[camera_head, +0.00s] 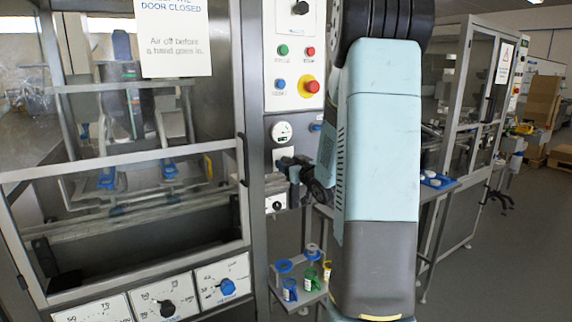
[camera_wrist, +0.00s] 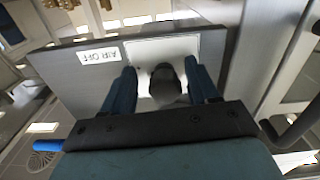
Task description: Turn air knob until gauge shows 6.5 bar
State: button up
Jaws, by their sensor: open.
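The round white pressure gauge (camera_head: 281,131) is on the grey column of the machine in the head view; its needle is too small to read. My gripper (camera_head: 284,163) is at the column just below the gauge, in front of a white plate. In the wrist view a dark rounded knob (camera_wrist: 167,86) stands on a pale plate. My open gripper (camera_wrist: 161,72) has one finger on each side of it, with small gaps visible. A label reading AIR OFF (camera_wrist: 99,56) is beside the plate.
A black knob (camera_head: 277,204) on a white plate is below my gripper. Buttons and a red emergency stop (camera_head: 308,86) are above the gauge. The glazed door frame (camera_head: 241,150) is close on the left. A small stand with coloured cups (camera_head: 290,290) is below.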

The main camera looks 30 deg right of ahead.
jog(key=shift+a, duration=0.1)
jog(key=shift+a, duration=0.1)
jog(key=shift+c, duration=1.4)
jog(key=c, duration=0.7)
jog(key=shift+o, duration=0.2)
jog(key=shift+n, duration=1.9)
jog(key=o, duration=0.9)
jog(key=shift+o, duration=0.2)
